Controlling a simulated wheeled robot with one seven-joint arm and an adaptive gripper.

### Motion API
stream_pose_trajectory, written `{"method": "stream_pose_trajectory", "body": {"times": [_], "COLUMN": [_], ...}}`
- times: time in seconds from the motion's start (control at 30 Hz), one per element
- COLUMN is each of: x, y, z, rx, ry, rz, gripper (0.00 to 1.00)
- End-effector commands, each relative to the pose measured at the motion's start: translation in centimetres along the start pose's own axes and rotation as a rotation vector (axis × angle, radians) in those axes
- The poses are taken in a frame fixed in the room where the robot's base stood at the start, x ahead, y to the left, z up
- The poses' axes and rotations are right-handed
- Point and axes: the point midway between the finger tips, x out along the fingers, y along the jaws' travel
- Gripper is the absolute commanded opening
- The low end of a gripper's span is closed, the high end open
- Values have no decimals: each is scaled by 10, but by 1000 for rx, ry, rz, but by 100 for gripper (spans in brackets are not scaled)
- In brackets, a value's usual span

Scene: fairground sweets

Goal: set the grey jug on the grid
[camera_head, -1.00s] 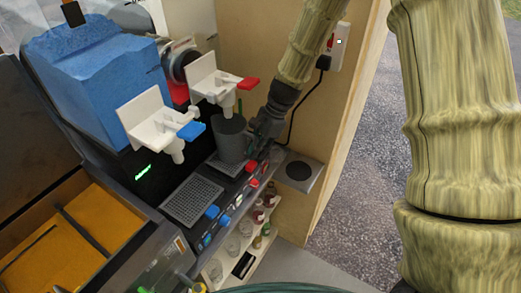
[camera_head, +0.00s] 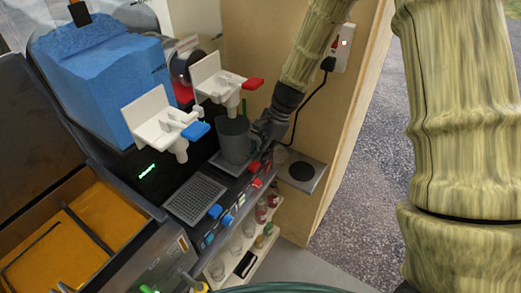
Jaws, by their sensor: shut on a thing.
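The grey jug (camera_head: 234,141) is upright under the white tap with the red handle (camera_head: 253,84). My gripper (camera_head: 261,130) is shut on the jug from its right side. The dark grid (camera_head: 222,164) under that tap is mostly hidden by the jug. The jug's base is on the grid or very close above it; I cannot tell whether they touch. A second, bare grid (camera_head: 194,201) lies to the left, under the white tap with the blue handle (camera_head: 196,131).
A blue block (camera_head: 95,75) stands behind the taps. Red and blue knobs (camera_head: 228,219) line the machine's front edge. A shelf with jars (camera_head: 247,229) is below. A plate with a dark disc (camera_head: 301,171) is right of the grids, by the wooden wall.

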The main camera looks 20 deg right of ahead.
Motion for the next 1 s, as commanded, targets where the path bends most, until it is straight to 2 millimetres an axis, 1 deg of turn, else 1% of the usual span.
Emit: {"method": "stream_pose_trajectory", "body": {"times": [0.1, 0.13, 0.2, 0.27, 0.57, 0.67, 0.77, 0.83, 1.0], "x": [0, 0, 0, 0, 0, -4, -13, -23, -53], "y": [0, 0, 0, 0, 0, 0, -1, -1, -1], "z": [0, 0, 0, 0, 0, 0, 0, 0, 0], "rx": [0, 0, 0, 0, 0, 0, -1, -2, -1], "ry": [0, 0, 0, 0, 0, 0, 1, 1, 1], "rz": [0, 0, 0, 0, 0, -1, -1, -2, -3], "gripper": [0, 15, 28, 38, 38, 38, 38, 38, 38]}}
